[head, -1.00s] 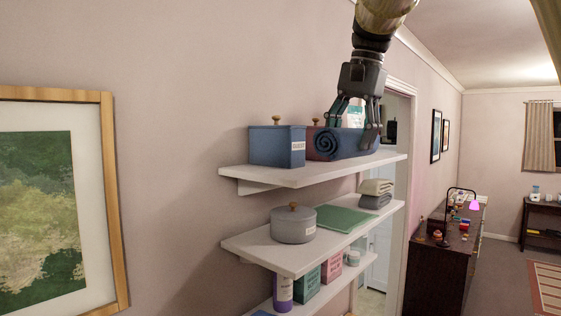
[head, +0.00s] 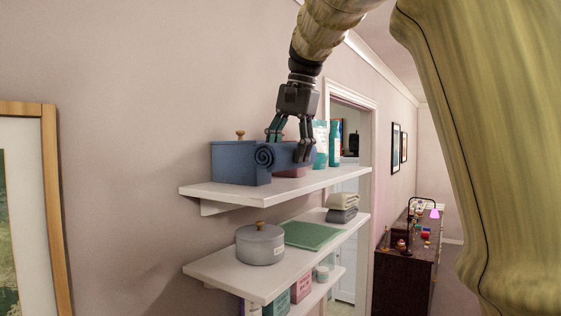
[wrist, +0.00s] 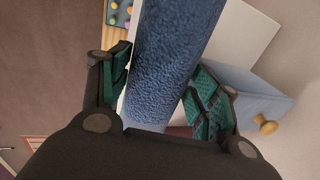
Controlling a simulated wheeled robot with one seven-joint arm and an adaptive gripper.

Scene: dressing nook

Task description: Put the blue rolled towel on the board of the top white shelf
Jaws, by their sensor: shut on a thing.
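The blue rolled towel (head: 286,153) shows its spiral end in the head view. My gripper (head: 288,148) is shut on it from above. The towel appears slightly above the top white shelf's board (head: 300,185) and overlaps a blue lidded box (head: 230,164) in the picture. I cannot tell the exact gap to the board or the box. In the wrist view the towel (wrist: 172,60) lies between the two green-padded fingers of my gripper (wrist: 160,90). The blue box (wrist: 250,92) with its wooden knob is beside the right finger, and the white board (wrist: 245,35) shows behind.
A reddish box (head: 292,172) is partly hidden behind the towel. A teal bottle (head: 335,145) stands on the board's right part. Bare board shows along the front edge.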

